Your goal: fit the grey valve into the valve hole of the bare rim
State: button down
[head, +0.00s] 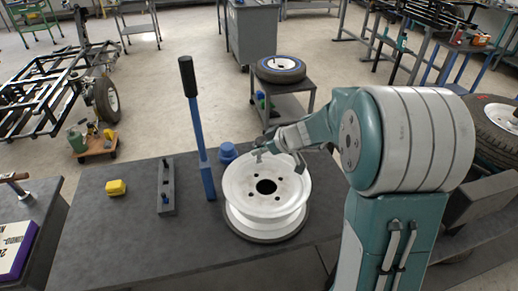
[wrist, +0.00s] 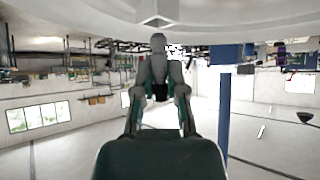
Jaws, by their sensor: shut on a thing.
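The bare white rim (head: 238,187) lies flat on a dark round base on the dark bench. Its large centre opening and several smaller holes show from above; I cannot tell which is the valve hole. My gripper (head: 261,153) is at the rim's far edge, low beside it. In the wrist view my gripper (wrist: 158,66) is shut on a small grey piece, the grey valve (wrist: 158,42), which points toward the underside of the white rim (wrist: 80,10). The valve's tip is close to the rim; I cannot tell whether it touches or enters a hole.
A tall blue post with a black handle (head: 187,76) stands left of the rim. A tyre (head: 281,69) lies on a cart behind.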

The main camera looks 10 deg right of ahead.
jog(key=shift+f, duration=0.85)
jog(key=c, duration=0.6)
grip_release()
jog(key=v, duration=1.2)
